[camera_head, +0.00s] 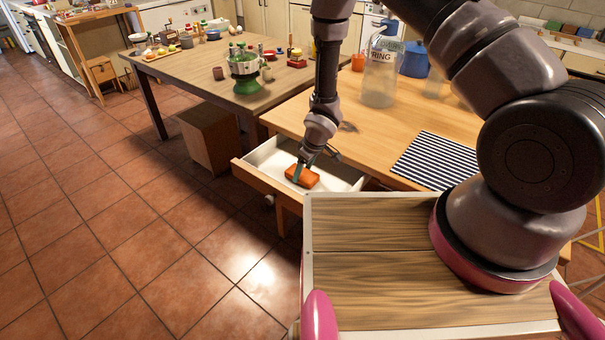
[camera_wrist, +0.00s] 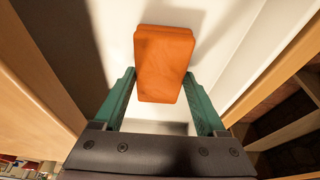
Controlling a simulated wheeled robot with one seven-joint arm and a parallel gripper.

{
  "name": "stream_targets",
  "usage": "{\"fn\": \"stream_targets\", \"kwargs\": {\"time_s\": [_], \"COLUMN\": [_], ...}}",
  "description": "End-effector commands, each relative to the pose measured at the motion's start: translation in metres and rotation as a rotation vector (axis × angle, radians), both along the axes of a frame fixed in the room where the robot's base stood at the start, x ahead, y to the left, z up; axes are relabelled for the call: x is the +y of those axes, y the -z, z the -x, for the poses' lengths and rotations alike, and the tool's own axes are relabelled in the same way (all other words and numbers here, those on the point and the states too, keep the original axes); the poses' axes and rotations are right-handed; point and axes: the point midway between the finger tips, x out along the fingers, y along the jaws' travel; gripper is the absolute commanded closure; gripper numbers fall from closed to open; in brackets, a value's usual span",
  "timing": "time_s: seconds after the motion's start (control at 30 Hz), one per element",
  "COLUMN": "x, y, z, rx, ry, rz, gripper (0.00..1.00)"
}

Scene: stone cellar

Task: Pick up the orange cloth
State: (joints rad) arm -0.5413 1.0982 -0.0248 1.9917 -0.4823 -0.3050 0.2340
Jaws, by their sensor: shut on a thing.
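The orange cloth (camera_head: 302,176) is a small folded block inside the open white-lined drawer (camera_head: 265,155) of the near wooden table. In the wrist view the cloth (camera_wrist: 163,62) sits between the two green fingers, with the pale drawer floor behind it. My gripper (camera_head: 301,170) points down into the drawer and is shut on the cloth. It also shows in the wrist view (camera_wrist: 160,100). I cannot tell whether the cloth touches the drawer floor.
The drawer's wooden front and side walls stand close around my gripper. On the near table (camera_head: 345,125) are a striped cloth (camera_head: 437,160), a clear jug (camera_head: 380,80) and a blue pot (camera_head: 414,62). A second table (camera_head: 190,70) holds a green appliance (camera_head: 244,68). Tiled floor at left is clear.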

Motion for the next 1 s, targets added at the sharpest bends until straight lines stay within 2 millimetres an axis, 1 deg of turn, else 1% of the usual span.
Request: {"fn": "stream_targets", "kwargs": {"time_s": [0.17, 0.27, 0.43, 0.5, 0.6, 0.73, 0.97, 1.0], "x": [0.000, 0.001, 0.000, 0.000, 0.000, 0.000, 0.000, 0.000], "y": [-0.015, -0.032, -0.068, -0.080, -0.092, -0.099, -0.099, -0.099], "z": [-0.001, -0.001, -0.001, -0.001, -0.001, 0.000, 0.000, 0.000], "rx": [-0.002, -0.003, -0.003, -0.003, -0.002, -0.001, 0.000, 0.000], "ry": [0.002, 0.001, 0.001, 0.002, 0.001, 0.000, -0.001, 0.000], "rz": [-0.002, -0.003, -0.003, -0.003, -0.001, -0.001, 0.000, 0.000], "gripper": [0.79, 0.79, 0.79, 0.79, 0.79, 0.79, 0.79, 0.34]}}
